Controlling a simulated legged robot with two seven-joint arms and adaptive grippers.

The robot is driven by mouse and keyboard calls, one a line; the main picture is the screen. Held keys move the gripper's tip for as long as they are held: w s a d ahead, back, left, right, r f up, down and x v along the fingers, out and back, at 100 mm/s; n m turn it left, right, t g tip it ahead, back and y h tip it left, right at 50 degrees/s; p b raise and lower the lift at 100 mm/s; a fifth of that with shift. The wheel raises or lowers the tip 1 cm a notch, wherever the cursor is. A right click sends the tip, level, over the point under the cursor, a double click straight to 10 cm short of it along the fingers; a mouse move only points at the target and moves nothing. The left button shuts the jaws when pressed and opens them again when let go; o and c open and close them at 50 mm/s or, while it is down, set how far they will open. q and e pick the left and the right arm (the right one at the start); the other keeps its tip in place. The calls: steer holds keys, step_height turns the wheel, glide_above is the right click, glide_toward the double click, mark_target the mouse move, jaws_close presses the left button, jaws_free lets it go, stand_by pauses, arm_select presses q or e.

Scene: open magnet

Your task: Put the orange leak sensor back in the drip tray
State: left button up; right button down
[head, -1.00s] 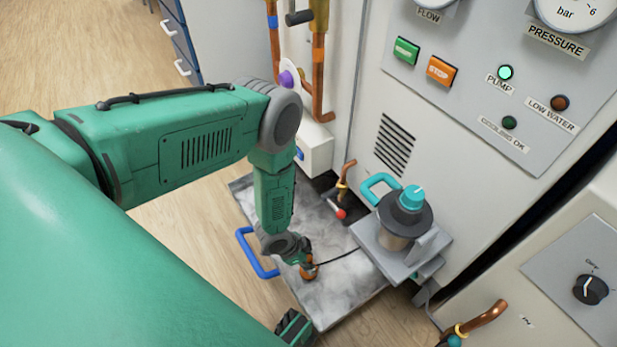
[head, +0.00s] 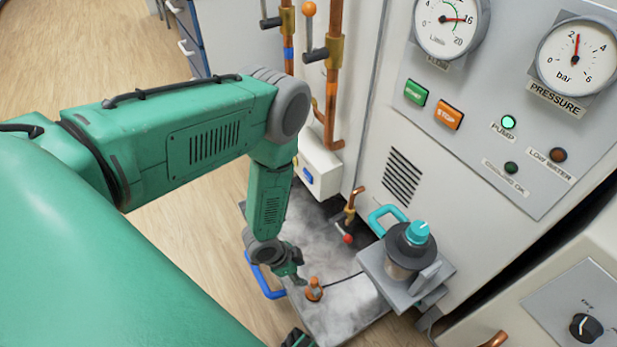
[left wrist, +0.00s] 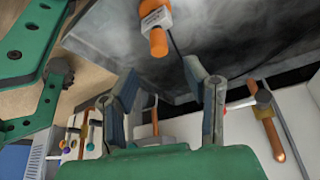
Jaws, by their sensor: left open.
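The orange leak sensor (head: 314,289) is on the wet grey drip tray (head: 345,318), near its front left part, and looks upright. A thin dark cable runs from it to the right. My left gripper (head: 297,277) is open and just to the left of and above the sensor, apart from it. In the left wrist view the sensor (left wrist: 157,35), with a white label, is beyond the open, empty fingertips (left wrist: 163,80). The drip tray (left wrist: 250,35) fills the top there.
A blue handle (head: 266,284) is at the tray's left edge. A grey bracket holding a teal-topped canister (head: 408,250) overhangs the tray's right side. A copper drain valve with a red tip (head: 348,238) is behind. The cabinet front rises beyond.

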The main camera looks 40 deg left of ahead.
arm_select(q)
steer(key=s+r+n+g+y, duration=0.1)
steer(key=s+r+n, duration=0.3)
steer(key=s+r, duration=0.3)
steer(key=s+a+r+n+g+y, duration=0.1)
steer(key=s+r+n+y, duration=0.1)
steer(key=s+r+n, duration=0.2)
steer(key=s+r, duration=0.3)
steer(key=r, duration=0.5)
steer(key=shift+s+a+r+g+p, duration=0.2)
steer(key=shift+a+r+g+p, duration=0.1)
steer(key=shift+g, duration=0.1)
